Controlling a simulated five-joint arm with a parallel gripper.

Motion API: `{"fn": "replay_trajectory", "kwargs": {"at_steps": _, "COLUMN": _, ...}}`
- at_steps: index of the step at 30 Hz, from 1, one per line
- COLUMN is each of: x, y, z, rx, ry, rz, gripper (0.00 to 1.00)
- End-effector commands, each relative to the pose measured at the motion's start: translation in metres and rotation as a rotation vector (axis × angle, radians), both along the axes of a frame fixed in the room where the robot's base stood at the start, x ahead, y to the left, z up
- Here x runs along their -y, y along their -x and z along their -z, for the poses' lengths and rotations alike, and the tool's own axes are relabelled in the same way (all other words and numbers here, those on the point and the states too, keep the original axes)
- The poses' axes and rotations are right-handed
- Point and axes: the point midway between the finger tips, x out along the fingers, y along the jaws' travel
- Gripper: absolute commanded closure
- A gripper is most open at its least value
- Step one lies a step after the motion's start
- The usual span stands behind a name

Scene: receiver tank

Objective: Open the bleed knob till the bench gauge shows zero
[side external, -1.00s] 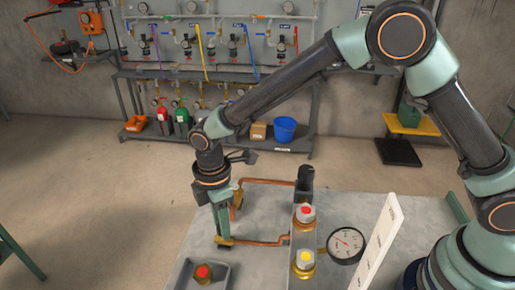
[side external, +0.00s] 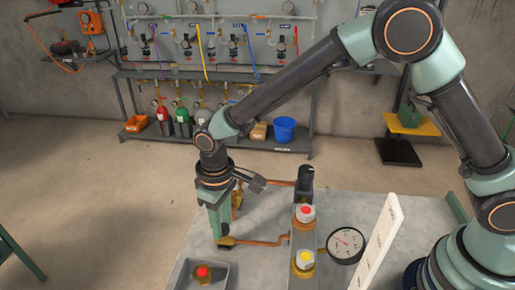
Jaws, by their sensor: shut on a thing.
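My gripper (side external: 222,224) points straight down at the left end of the bench, its green fingers shut on the bleed knob. The knob is mostly hidden; only a dark patch shows between the fingertips, above a brass fitting (side external: 227,241) at the end of a copper pipe (side external: 262,243). The bench gauge (side external: 346,244) has a white face and black rim and lies at the right of the brass valves. Its needle is too small to read exactly.
A red-capped valve (side external: 305,214) and a yellow-capped valve (side external: 304,259) stand on a grey block right of my gripper. A dark cylinder (side external: 305,180) stands behind them. A tray (side external: 226,279) with a red-topped brass part is in front. A white upright plate (side external: 377,247) stands right of the gauge.

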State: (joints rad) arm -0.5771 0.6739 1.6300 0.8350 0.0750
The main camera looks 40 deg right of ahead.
Motion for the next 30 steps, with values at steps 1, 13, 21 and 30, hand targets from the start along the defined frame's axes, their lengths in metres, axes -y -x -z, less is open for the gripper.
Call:
{"fn": "replay_trajectory", "kwargs": {"at_steps": 1, "x": 0.0032, "y": -0.0022, "z": 0.0005, "rx": 0.003, "ry": -0.002, "rz": 0.052, "gripper": 1.00}}
{"fn": "replay_trajectory", "kwargs": {"at_steps": 13, "x": 0.0038, "y": -0.0018, "z": 0.0010, "rx": 0.013, "ry": -0.014, "rz": 0.432, "gripper": 1.00}}
{"fn": "replay_trajectory", "kwargs": {"at_steps": 21, "x": 0.0040, "y": -0.0014, "z": 0.0008, "rx": 0.016, "ry": -0.024, "rz": 0.687, "gripper": 1.00}}
{"fn": "replay_trajectory", "kwargs": {"at_steps": 30, "x": 0.0042, "y": -0.0011, "z": 0.0005, "rx": 0.017, "ry": -0.033, "rz": 0.927, "gripper": 1.00}}
